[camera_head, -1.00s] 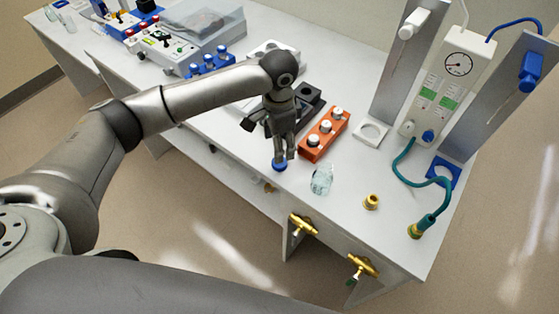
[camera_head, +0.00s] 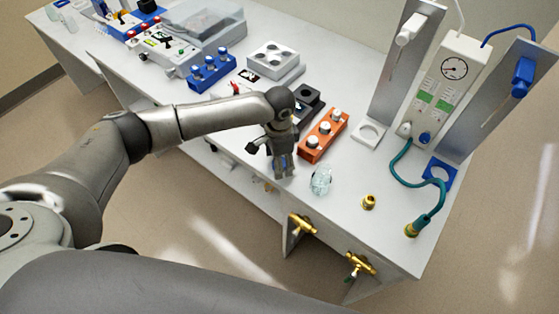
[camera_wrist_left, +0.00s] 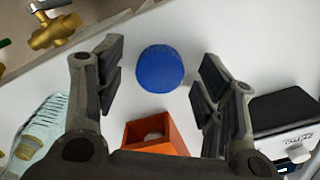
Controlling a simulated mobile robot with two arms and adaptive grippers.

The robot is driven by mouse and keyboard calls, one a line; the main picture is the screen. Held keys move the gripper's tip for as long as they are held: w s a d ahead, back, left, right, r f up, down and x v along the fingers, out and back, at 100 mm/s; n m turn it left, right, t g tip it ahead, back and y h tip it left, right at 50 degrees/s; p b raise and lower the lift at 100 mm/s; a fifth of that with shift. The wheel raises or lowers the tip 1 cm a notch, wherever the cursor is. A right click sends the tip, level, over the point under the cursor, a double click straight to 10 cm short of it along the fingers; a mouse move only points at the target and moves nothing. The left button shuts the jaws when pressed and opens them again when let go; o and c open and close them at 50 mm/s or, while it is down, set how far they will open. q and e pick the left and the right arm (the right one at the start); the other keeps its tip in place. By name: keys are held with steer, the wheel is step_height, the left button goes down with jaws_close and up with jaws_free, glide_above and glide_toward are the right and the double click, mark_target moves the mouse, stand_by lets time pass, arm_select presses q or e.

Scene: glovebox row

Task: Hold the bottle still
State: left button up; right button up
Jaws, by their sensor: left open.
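My left gripper (camera_head: 283,166) is open, pointing down near the table's front edge. In the left wrist view a round blue top (camera_wrist_left: 160,68), likely the bottle's cap, lies between its spread fingers with gaps on both sides. The body under the blue top is hidden. In the head view only bits of blue show between the fingers. A clear glass vessel (camera_head: 321,180) stands just right of the gripper; it also shows at the left of the wrist view (camera_wrist_left: 38,135). My right gripper is not in view.
An orange rack (camera_head: 323,137) with white-capped vials stands close behind the gripper. A brass fitting (camera_head: 369,202) and a teal hose (camera_head: 405,184) are to the right. Brass valves (camera_head: 302,225) stick out below the front edge. A blue rack (camera_head: 211,74) is farther back.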

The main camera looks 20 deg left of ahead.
arm_select(q)
steer(key=shift+c, duration=0.6)
steer(key=c, duration=0.7)
steer(key=shift+r, duration=0.1)
steer(key=shift+r+b, duration=0.25)
steer(key=shift+b, duration=0.1)
steer(key=r, duration=0.1)
steer(key=r+b, duration=0.1)
steer(key=shift+s+d+r, duration=0.1)
steer(key=shift+d+r, duration=0.1)
steer(key=shift+r, duration=0.15)
steer(key=s+d+r+b, duration=0.3)
steer(key=s+d+r, duration=0.6)
steer(key=shift+s+d+r, duration=0.25)
steer(key=shift+d+r, duration=0.05)
steer(key=shift+d, duration=0.05)
